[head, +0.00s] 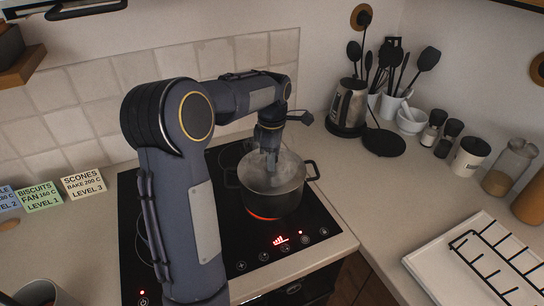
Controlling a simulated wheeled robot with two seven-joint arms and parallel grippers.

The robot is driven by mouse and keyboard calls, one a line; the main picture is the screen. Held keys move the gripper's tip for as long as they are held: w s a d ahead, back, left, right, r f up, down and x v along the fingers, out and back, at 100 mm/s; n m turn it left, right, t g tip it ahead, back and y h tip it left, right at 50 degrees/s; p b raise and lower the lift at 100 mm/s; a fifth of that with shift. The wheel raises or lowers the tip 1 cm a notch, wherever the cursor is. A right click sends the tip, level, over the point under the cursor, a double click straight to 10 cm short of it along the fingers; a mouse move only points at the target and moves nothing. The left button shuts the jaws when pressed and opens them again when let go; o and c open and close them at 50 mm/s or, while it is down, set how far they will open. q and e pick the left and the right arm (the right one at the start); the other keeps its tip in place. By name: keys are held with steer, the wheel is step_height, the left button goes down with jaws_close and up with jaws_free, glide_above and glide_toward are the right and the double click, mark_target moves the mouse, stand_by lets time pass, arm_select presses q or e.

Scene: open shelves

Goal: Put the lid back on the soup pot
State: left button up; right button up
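The soup pot (272,203) is dark and stands on the hob's glowing right zone, with handles at its sides. Its round top (292,178) looks greyish and hazy, with steam above. I cannot tell for sure whether this is a glass lid or the open pot with its contents. My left gripper (271,165) points down over the middle of the pot's top, its fingertips at or close to that surface. Haze and small size hide whether the fingers are closed on a lid knob. My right gripper is not in view.
A kettle (348,107) and a flat black disc (384,143) are right of the hob. Mortar (410,118), utensils, jars and a white tray with a black rack (425,262) stand farther right. Recipe cards (84,184) are at left. The counter front right of the hob is clear.

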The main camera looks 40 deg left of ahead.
arm_select(q)
steer(key=o, duration=1.6)
steer(key=shift+o, duration=0.2)
steer(key=shift+r+p, duration=3.15)
steer(key=shift+r, duration=0.4)
steer(key=shift+c, duration=0.5)
jaws_close()
